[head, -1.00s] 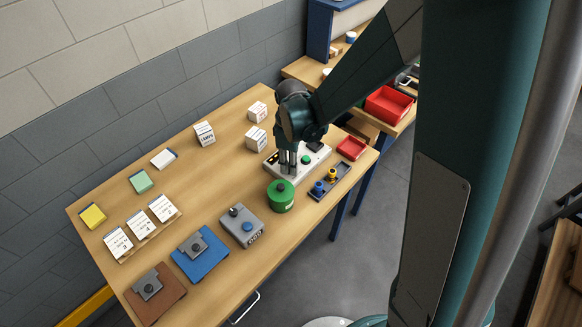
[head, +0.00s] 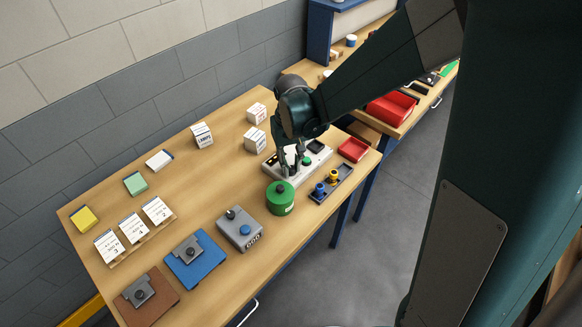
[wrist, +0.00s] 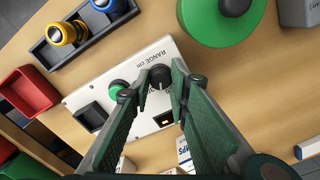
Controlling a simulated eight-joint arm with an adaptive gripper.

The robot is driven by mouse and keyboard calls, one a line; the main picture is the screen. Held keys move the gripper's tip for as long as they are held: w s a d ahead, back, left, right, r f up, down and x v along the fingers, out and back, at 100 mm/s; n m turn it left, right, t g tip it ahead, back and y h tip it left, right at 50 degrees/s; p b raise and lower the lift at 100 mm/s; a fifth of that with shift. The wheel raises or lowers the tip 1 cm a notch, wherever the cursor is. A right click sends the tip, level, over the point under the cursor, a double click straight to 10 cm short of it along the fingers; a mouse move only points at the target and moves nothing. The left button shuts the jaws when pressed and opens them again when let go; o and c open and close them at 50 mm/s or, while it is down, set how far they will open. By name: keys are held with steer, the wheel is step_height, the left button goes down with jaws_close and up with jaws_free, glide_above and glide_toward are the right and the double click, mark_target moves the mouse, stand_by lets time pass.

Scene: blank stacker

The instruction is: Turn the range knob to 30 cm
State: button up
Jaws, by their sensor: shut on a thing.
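The white panel (head: 322,158) lies on the wooden table and also fills the middle of the wrist view (wrist: 185,113). Its black range knob (wrist: 160,72) stands beside the printed "RANGE CM" label. A pale pointer line shows on the knob, but I cannot read which mark it faces. My gripper (head: 292,171) is low over the panel. In the wrist view my gripper (wrist: 162,83) has one finger on each side of the knob and is shut on it. The fingers hide part of the panel and scale.
A green round container (head: 280,199) stands close in front of the panel. A green button (wrist: 118,89) and a dark square (wrist: 91,116) are on the panel. A dark tray (head: 341,178) with blue and yellow pieces and a red bin (head: 353,149) are to the right.

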mark_target(291, 168)
steer(key=m+b, duration=0.1)
steer(key=m, duration=0.2)
steer(key=shift+m, duration=0.4)
steer(key=shift+m+b, duration=0.3)
steer(key=shift+m, duration=1.5)
steer(key=o, duration=0.9)
steer(key=shift+r, duration=0.1)
step_height(291, 168, up, 12)
